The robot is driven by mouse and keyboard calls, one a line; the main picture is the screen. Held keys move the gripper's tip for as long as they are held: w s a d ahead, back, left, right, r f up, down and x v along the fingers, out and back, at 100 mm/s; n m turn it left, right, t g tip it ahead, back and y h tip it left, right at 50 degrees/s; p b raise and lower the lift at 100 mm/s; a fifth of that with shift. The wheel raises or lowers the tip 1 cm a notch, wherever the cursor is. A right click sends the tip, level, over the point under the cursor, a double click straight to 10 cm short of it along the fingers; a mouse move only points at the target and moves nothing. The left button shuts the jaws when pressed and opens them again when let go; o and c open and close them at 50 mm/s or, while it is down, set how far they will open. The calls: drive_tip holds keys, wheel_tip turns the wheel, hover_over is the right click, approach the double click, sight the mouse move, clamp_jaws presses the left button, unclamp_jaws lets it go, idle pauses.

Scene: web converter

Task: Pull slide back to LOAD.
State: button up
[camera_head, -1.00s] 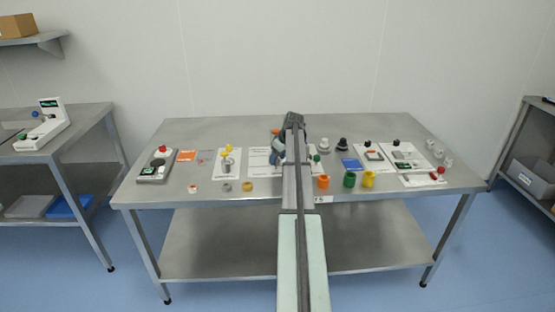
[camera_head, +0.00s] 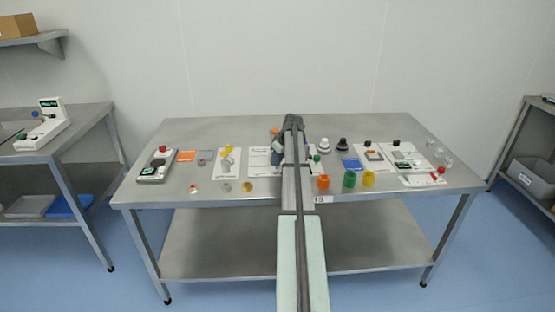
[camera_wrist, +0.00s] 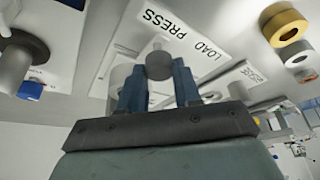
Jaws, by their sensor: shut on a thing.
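In the wrist view, my gripper (camera_wrist: 160,78) has its two blue fingers closed on a grey round knob (camera_wrist: 159,62). The knob stands over a white plate (camera_wrist: 122,50) with printed labels PRESS (camera_wrist: 164,23) and LOAD (camera_wrist: 205,50). The knob is off to one side of the two labels; I cannot tell which one it lines up with. The slide's body below the knob is mostly hidden by the fingers. In the head view, my arm covers the middle of the table and hides the knob and most of the gripper.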

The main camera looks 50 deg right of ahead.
clamp_jaws()
drive_tip(key=w+a, duration=0.5)
drive_tip(key=shift+w+a, duration=0.3)
drive_tip(key=shift+a, duration=0.05)
drive_tip(key=o, duration=0.7)
unclamp_jaws()
drive_tip(key=shift+w+a, duration=0.1)
drive_tip(key=shift+o, duration=1.3)
drive_tip(key=v, duration=1.3)
drive_tip(key=shift+s+r, duration=0.3)
